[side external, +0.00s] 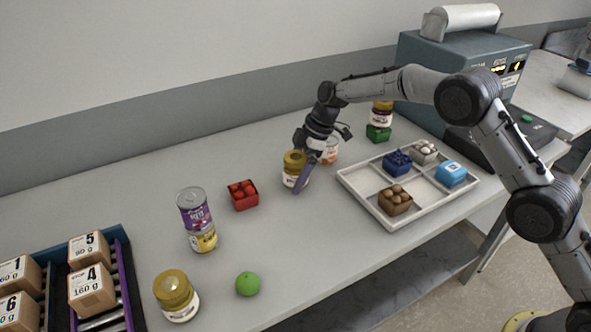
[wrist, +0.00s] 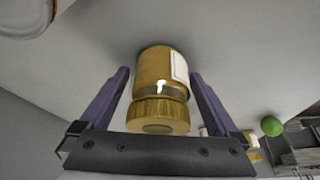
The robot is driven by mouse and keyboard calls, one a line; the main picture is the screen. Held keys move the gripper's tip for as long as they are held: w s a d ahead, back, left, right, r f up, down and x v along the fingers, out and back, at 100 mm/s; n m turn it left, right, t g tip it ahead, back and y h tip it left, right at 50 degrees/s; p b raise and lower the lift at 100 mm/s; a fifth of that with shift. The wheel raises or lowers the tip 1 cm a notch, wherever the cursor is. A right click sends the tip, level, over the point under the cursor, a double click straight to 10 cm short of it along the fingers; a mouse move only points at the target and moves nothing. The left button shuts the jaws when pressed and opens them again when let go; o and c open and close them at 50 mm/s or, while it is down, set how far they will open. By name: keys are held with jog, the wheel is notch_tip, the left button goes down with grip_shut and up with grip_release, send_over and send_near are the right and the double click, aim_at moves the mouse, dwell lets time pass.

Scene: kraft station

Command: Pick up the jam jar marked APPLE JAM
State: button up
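A jar with a gold lid (side external: 294,158) stands upright near the middle of the table, left of the divided tray. In the wrist view the jar (wrist: 155,68) is between the two purple fingers of my gripper (wrist: 160,78), with its lid towards me. The fingers are open, and a gap shows on each side of the jar. In the side view one finger crosses in front of the jar's right side. Its white label is partly in view, but the writing cannot be read. Another gold-lidded jar (side external: 176,292) stands at the front left; its label is also unreadable.
An orange-and-white can (side external: 330,151) stands close behind the jar. The tray (side external: 388,218) is at the right. A red punnet (side external: 243,195), stacked cans (side external: 196,215) and a lime (side external: 248,284) are at the left.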

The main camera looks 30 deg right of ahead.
jog(key=c, duration=1.4)
jog(key=shift+r, duration=0.1)
grip_shut()
jog(key=shift+r, duration=0.1)
